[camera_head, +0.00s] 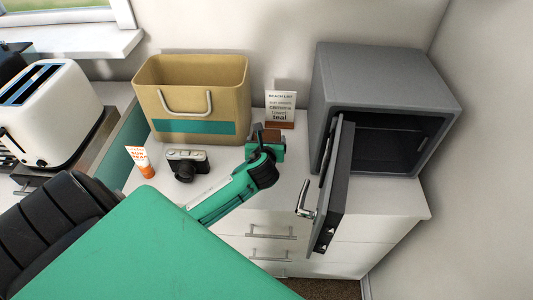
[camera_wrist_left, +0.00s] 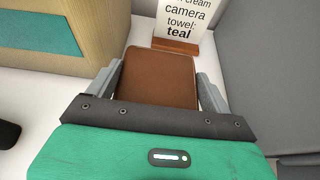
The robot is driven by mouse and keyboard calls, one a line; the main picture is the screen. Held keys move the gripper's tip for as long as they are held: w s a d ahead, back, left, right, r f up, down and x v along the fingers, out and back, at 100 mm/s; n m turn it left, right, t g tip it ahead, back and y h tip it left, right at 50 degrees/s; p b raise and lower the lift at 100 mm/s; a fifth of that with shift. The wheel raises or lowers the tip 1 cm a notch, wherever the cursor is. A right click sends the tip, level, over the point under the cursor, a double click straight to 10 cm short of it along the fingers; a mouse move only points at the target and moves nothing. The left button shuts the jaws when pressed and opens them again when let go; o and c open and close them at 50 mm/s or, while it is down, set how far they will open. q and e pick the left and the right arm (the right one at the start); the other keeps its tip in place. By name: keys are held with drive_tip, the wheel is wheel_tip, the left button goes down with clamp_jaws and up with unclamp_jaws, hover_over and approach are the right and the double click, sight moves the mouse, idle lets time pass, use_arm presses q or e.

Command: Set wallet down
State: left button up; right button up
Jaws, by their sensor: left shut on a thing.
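The brown wallet (camera_wrist_left: 158,78) lies between the two fingers of my left gripper (camera_wrist_left: 160,85) in the left wrist view. The fingers are shut on its sides. In the head view my left gripper (camera_head: 267,138) is over the white dresser top, between the tan bag and the grey safe, and in front of the list sign. Only a small brown part of the wallet (camera_head: 271,135) shows there. I cannot tell whether the wallet touches the dresser top. My right gripper is not in view.
A tan bag (camera_head: 190,80) with a teal band stands at the back. The list sign (camera_head: 280,100) is behind the gripper. The grey safe (camera_head: 385,85) has its door (camera_head: 335,190) open at right.

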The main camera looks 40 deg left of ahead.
use_arm(q)
wheel_tip(320, 180, down, 2)
drive_tip(key=shift+f, duration=0.2)
wheel_tip(320, 180, down, 4)
drive_tip(key=shift+r, duration=0.25)
drive_tip(key=shift+f, duration=0.1)
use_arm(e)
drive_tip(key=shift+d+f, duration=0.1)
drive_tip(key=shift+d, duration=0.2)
use_arm(q)
drive_tip(key=o, duration=1)
drive_tip(key=shift+f, duration=0.15)
drive_tip(key=shift+c, duration=0.2)
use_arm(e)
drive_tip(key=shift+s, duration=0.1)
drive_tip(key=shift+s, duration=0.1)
